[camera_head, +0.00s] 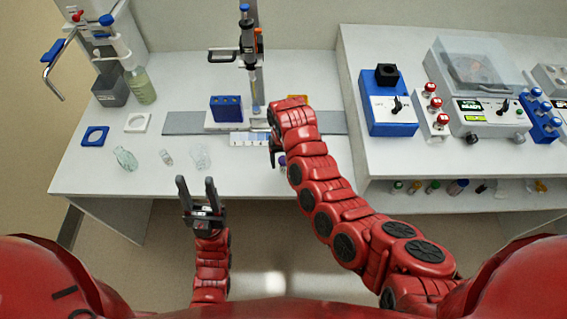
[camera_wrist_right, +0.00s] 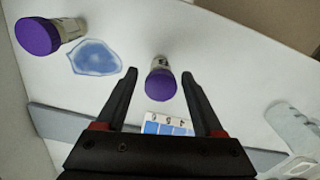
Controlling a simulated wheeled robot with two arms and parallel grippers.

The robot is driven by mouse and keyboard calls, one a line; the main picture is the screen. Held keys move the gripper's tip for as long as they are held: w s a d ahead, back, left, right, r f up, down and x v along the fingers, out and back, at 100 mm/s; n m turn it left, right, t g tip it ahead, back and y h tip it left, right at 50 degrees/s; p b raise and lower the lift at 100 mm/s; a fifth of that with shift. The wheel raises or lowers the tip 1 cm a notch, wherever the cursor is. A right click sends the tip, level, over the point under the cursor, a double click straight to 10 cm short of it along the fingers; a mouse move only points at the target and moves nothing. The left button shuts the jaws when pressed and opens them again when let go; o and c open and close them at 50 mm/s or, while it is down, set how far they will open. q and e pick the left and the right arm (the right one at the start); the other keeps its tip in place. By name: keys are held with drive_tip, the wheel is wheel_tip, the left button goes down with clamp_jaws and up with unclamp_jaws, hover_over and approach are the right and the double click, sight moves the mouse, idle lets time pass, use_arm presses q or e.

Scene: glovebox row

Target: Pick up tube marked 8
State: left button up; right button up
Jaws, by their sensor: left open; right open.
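A tube with a purple cap (camera_wrist_right: 160,84) stands between the two fingers of my right gripper (camera_wrist_right: 160,75) in the right wrist view, with a gap on each side. A small dark mark shows on its pale body, but I cannot read it. A second purple-capped tube (camera_wrist_right: 40,37) is at the upper left of that view. In the head view my right arm mostly hides this spot; a bit of purple (camera_head: 282,160) shows beside my right gripper (camera_head: 273,152). My left gripper (camera_head: 197,182) is open and empty in front of the bench edge.
A bluish clear patch (camera_wrist_right: 95,57) lies by the tubes. A numbered blue-and-white strip (camera_head: 250,139) and a blue rack (camera_head: 227,108) are close by. Glassware (camera_head: 125,158) lies on the left of the bench. A raised shelf with devices (camera_head: 388,110) stands right.

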sight(284, 167)
drive_tip(key=shift+f+p, duration=0.35)
drive_tip(key=shift+f, duration=1.6)
clamp_jaws()
